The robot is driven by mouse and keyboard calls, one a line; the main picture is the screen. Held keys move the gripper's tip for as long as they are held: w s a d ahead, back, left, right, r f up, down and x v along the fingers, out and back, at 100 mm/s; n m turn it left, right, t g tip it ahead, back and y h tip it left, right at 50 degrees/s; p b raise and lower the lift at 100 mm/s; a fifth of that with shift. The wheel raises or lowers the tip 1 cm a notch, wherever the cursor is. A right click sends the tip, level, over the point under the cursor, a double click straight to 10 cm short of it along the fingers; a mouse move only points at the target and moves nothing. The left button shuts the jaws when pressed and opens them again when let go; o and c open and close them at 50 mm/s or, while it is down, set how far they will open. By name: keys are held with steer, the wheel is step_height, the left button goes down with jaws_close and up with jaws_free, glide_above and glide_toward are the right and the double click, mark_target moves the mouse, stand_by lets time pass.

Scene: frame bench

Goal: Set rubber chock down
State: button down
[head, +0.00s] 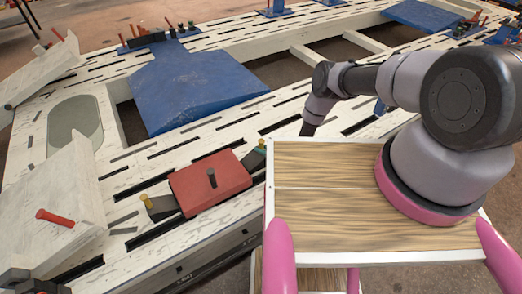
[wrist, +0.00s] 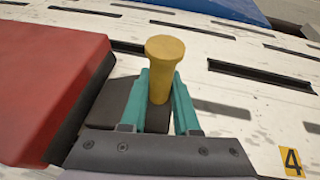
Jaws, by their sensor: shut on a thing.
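The rubber chock (wrist: 112,100) is a dark wedge with a yellow knob (wrist: 165,55) standing on it. In the wrist view, the two teal fingers of my gripper (wrist: 161,92) are shut on the knob, one on each side. The chock is at the right side of a red block (wrist: 45,75), very close to it; I cannot tell whether they touch. My gripper's dark plate hides the chock's near part and underside, so its contact with the slotted surface is unclear. In the head view a chock (head: 253,160) shows right of the red block (head: 208,182); my fingers are not clear there.
A second dark wedge (head: 160,207) with a yellow knob lies left of the red block. A blue pad (head: 190,88) lies behind on the white slotted bench (head: 140,160). A wood-topped tray (head: 325,185) fills the near right. Slotted surface right of the chock is clear.

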steer(key=shift+f, duration=0.3)
steer(key=c, duration=0.7)
jaws_free()
steer(key=shift+f, duration=0.15)
steer(key=shift+o, duration=0.2)
